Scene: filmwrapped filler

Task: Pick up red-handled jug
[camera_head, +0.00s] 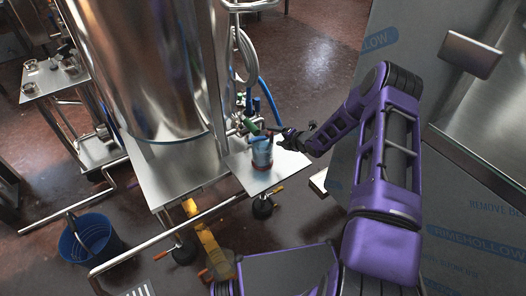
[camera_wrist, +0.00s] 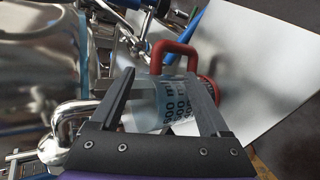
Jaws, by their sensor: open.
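The red-handled jug (camera_head: 262,155) stands on a pale metal shelf (camera_head: 285,172) beside the large steel tank. In the wrist view its clear body (camera_wrist: 172,105) with dark volume marks shows between my fingers, and its red handle (camera_wrist: 176,48) shows beyond the fingertips. My gripper (camera_wrist: 160,80) is open, with one finger on each side of the jug in the picture. I cannot tell whether either finger touches it. In the head view my gripper (camera_head: 283,138) is at the jug's upper right, and the handle is hard to make out.
The steel tank (camera_head: 150,60) rises close on the left, with pipes, valves and a blue hose (camera_head: 268,95) behind the jug. A blue bucket (camera_head: 90,238) stands on the floor at lower left. A film-covered panel (camera_head: 460,240) is on the right.

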